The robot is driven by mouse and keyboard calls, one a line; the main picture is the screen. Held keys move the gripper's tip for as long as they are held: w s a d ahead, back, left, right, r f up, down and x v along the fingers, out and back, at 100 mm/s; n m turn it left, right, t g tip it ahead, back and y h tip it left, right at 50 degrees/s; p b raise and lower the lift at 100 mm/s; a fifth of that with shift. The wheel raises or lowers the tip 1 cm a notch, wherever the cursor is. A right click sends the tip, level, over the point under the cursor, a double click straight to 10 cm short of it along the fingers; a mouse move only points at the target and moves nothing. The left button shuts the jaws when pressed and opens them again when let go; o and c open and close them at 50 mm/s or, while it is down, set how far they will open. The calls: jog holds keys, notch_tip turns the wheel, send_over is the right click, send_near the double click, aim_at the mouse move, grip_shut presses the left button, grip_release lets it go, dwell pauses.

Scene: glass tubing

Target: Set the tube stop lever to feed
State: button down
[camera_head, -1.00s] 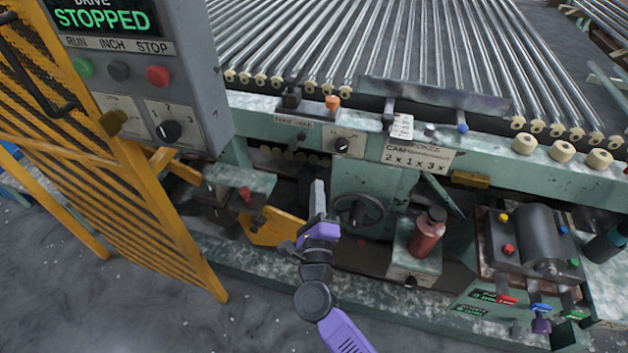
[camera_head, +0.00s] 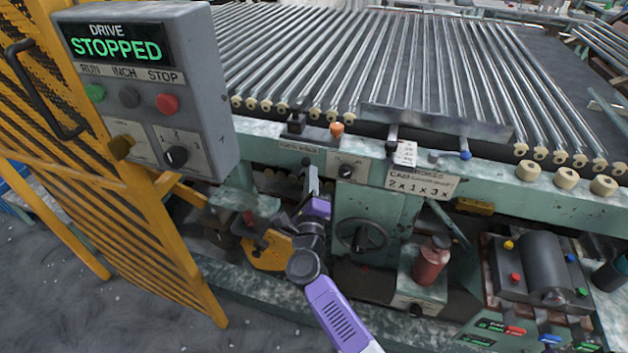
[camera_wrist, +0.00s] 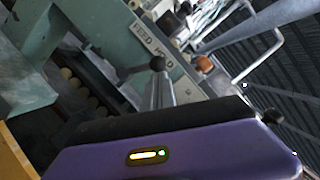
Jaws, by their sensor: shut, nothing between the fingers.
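The FEED HOLD label (camera_head: 297,147) is on the green front rail of the machine, below a black knob (camera_head: 296,119). The label also shows in the wrist view (camera_wrist: 153,42). A small dark round knob (camera_wrist: 157,63), seemingly the tube stop lever's end, appears in front of the label, right at my fingertips. Its shaft is hidden and I cannot tell which setting it is at. My gripper (camera_head: 312,180) is shut and empty, pointing up just below the label. I cannot tell whether its tips (camera_wrist: 159,88) touch the knob.
An orange knob (camera_head: 336,129) and a rotary switch (camera_head: 346,171) are right of the label. The control box (camera_head: 150,90) reads DRIVE STOPPED. A yellow mesh guard (camera_head: 110,220) stands left. A handwheel (camera_head: 362,238) and red bottle (camera_head: 431,262) are right of my arm.

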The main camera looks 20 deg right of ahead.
jog(key=shift+r+p, duration=0.2)
jog(key=shift+p, duration=0.15)
jog(key=shift+a+r+n+p, duration=0.1)
jog(key=shift+n+p, duration=0.4)
jog(key=shift+w+r, duration=0.1)
jog(key=n+p, duration=0.1)
jog(key=p, duration=0.1)
jog(key=r+n+y+p, duration=0.1)
jog(key=p, duration=0.1)
jog(key=shift+w+a+r+g+p, duration=0.25)
jog(key=shift+a+g+p, duration=0.05)
jog(key=shift+a+p, duration=0.1)
jog(key=w+a+n+p, duration=0.1)
jog(key=n+p, duration=0.1)
jog(key=w+a+n+g+p, duration=0.1)
jog(key=a+n+p, duration=0.1)
jog(key=p, duration=0.1)
jog(key=w+a+n+g+p, duration=0.1)
jog(key=n+p, duration=0.1)
jog(key=shift+a+r, duration=0.2)
jog(key=shift+r, duration=0.15)
jog(key=shift+w+a+r+y, duration=0.1)
jog(key=shift+w+a+y, duration=0.05)
jog(key=shift+y, duration=0.15)
jog(key=shift+p, duration=0.35)
